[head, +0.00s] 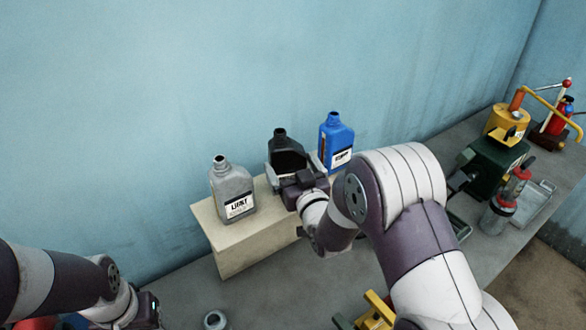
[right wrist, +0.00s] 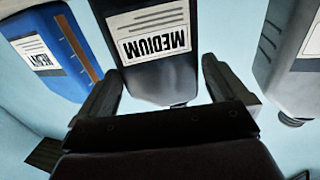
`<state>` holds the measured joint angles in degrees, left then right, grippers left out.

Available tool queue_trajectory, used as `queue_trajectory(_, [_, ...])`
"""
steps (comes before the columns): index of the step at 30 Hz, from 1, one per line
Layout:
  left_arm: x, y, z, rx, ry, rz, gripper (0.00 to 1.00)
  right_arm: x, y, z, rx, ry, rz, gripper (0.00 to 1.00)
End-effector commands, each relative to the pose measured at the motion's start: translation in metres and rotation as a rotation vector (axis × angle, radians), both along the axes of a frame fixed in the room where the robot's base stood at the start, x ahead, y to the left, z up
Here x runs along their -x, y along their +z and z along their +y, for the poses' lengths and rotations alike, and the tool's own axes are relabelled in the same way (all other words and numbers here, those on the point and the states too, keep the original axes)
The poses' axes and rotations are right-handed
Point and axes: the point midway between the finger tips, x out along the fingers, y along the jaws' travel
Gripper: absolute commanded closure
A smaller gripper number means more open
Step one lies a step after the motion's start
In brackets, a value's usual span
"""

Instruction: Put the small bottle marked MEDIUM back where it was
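The small bottle marked MEDIUM (right wrist: 151,76) is dark grey to black with a white label. In the head view the MEDIUM bottle (head: 280,134) is upright in the row between its neighbours, its lower part hidden by my gripper. My right gripper (head: 291,178) has its fingers on both sides of it. Whether the base touches the block is hidden. My left gripper (head: 142,312) is at the bottom left, its fingers not clear.
A grey LIGHT bottle (head: 232,190) stands on a pale block (head: 246,252), left of MEDIUM. A blue HEAVY bottle (head: 336,142) is close on the right. A small grey ring-shaped item (head: 215,320) lies in front. A yellow and green machine (head: 500,140) stands far right.

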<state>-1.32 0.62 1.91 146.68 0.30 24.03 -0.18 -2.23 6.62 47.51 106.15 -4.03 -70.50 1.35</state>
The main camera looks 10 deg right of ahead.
Motion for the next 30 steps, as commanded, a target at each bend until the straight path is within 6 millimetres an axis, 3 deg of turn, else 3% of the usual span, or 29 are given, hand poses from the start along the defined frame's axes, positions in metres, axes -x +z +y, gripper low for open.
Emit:
queue_trajectory(5, [0.0,-0.006,0.0,0.0,0.0,0.0,0.35,0.013,-0.001,-0.002,0.0,-0.001,0.001,0.0])
queue_trajectory(15, [0.0,-0.03,0.0,0.0,0.0,0.0,0.35,0.092,-0.003,-0.01,0.0,0.0,0.0,0.0])
queue_trajectory(22, [0.0,-0.034,0.0,0.0,0.0,0.0,0.35,0.117,-0.005,-0.013,0.005,-0.004,0.04,0.0])
queue_trajectory(26, [0.0,-0.033,0.0,0.0,0.0,0.0,0.35,0.118,-0.044,-0.019,0.04,-0.031,0.351,0.0])
queue_trajectory(29, [0.0,-0.033,0.0,0.0,0.0,0.0,0.35,0.145,-0.085,-0.025,0.068,-0.056,0.719,0.0])
queue_trajectory(30, [0.0,-0.033,0.0,0.0,0.0,0.0,0.35,0.162,-0.098,-0.026,0.075,-0.063,0.861,0.0])
